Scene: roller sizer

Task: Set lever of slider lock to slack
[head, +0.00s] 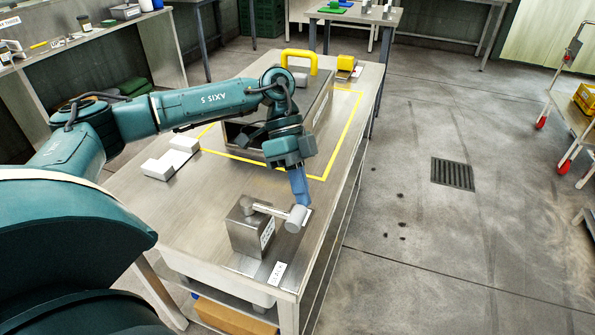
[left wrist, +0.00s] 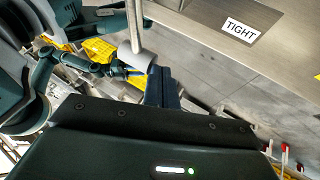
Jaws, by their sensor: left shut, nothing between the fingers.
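The slider lock is a grey metal box (head: 249,232) at the near end of the steel table. Its lever (head: 268,210) sticks out to the right and ends in a pale cylindrical knob (head: 296,218). My left gripper (head: 304,201) points down, shut and empty, right at the knob; I cannot tell whether they touch. In the left wrist view the shut fingers (left wrist: 162,82) are beside the knob (left wrist: 135,58) at the end of the lever rod (left wrist: 134,22). A label reading TIGHT (left wrist: 241,30) shows there. The SLACK marking is not readable. My right gripper is out of view.
A larger metal housing with a yellow handle (head: 314,57) stands behind, inside a yellow outline on the steel table (head: 205,215). White blocks (head: 158,169) lie at the left, and a small white label (head: 277,272) at the near edge. Open floor (head: 420,250) lies to the right.

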